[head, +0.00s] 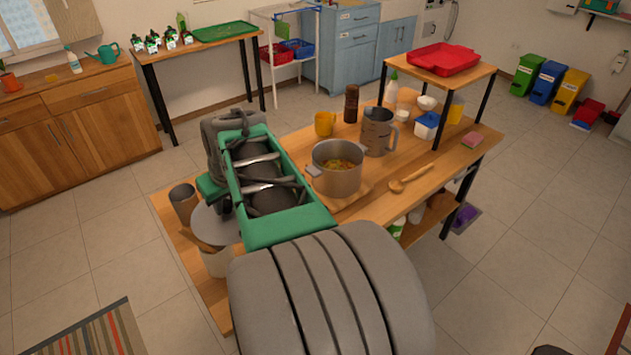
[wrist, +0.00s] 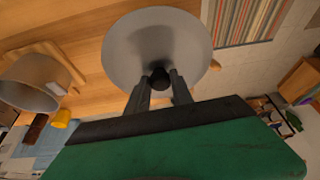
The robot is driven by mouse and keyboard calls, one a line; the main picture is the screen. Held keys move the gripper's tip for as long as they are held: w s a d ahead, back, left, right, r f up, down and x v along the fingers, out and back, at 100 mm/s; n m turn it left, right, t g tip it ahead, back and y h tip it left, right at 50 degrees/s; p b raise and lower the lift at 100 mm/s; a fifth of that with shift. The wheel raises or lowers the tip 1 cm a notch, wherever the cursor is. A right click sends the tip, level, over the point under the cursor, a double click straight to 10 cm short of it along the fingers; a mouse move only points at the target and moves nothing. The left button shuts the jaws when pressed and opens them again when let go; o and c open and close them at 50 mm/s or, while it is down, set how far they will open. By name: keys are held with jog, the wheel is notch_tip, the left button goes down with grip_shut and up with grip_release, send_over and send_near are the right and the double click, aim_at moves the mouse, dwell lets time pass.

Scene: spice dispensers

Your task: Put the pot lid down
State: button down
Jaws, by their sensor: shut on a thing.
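The pot lid (wrist: 150,45) is a round grey metal disc with a dark knob (wrist: 160,78). My gripper (wrist: 160,88) is shut on the knob in the wrist view. In the head view the lid (head: 208,224) shows at the table's left end, partly hidden by my arm. It overlaps the top of a pale container; I cannot tell whether they touch. The pot (head: 338,181) stands uncovered on a wooden board to the right, with food (head: 340,164) inside. It also shows at the left of the wrist view (wrist: 35,85). My fingertips are hidden in the head view.
The wooden table (head: 345,226) has bare room in front of the pot. A metal cup (head: 183,205) and the pale container (head: 217,264) are near the lid. A wooden spoon (head: 409,178), yellow mug (head: 324,124) and metal pitcher (head: 377,132) surround the pot.

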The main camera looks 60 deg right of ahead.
jog(key=s+d+f+n+y+b, duration=0.1)
jog(key=s+d+f+n+y, duration=0.1)
jog(key=s+d+f+n, duration=0.45)
jog(key=s+d+f+n+y+b, duration=0.1)
jog(key=s+d+n, duration=0.15)
jog(key=s, duration=0.75)
jog(key=shift+m, duration=0.3)
jog(key=w+f, duration=0.3)
jog(key=w, duration=0.1)
jog(key=w+f+p, duration=0.1)
jog(key=w+f, duration=0.2)
jog(key=w, duration=0.2)
jog(key=w+f+p, duration=0.1)
jog(key=w+f, duration=0.2)
jog(key=w, duration=0.1)
jog(key=shift+w, duration=0.15)
jog(key=shift+w+f+p, duration=0.2)
jog(key=shift+f+p, duration=0.4)
jog(key=shift+f, duration=1.15)
jog(key=shift+f, duration=0.1)
jog(key=c, duration=1.1)
grip_release()
